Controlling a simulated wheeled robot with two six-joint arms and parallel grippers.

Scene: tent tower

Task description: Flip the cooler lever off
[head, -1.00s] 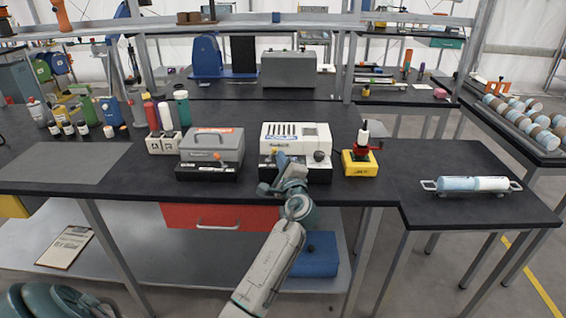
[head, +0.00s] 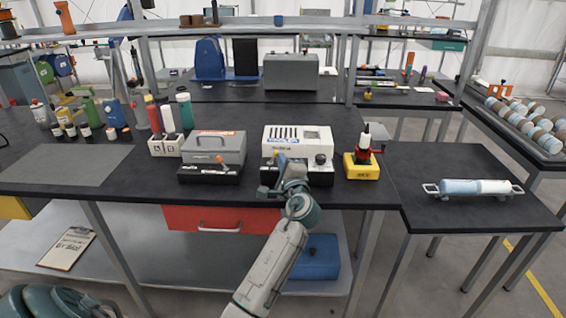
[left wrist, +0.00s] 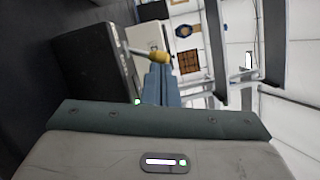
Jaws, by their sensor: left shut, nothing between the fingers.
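The white vented unit on a black base, apparently the cooler (head: 310,141), stands near the table's front edge in the head view. A dark round knob (head: 320,159) is on its front right. My left gripper (head: 291,167) is in front of the unit's left-middle part, shut and empty, and hides some of its front. In the left wrist view a lever with a metal rod and a yellow-tan tip (left wrist: 162,57) stands close to the shut fingers (left wrist: 158,75). I cannot tell whether they touch. My right gripper is not in view.
A grey case (head: 214,148) stands left of the white unit. A yellow-based device (head: 361,167) with a red and white top stands to the right. Bottles (head: 167,117) stand further left. A blue-and-white cylinder (head: 474,187) lies on the lower right table.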

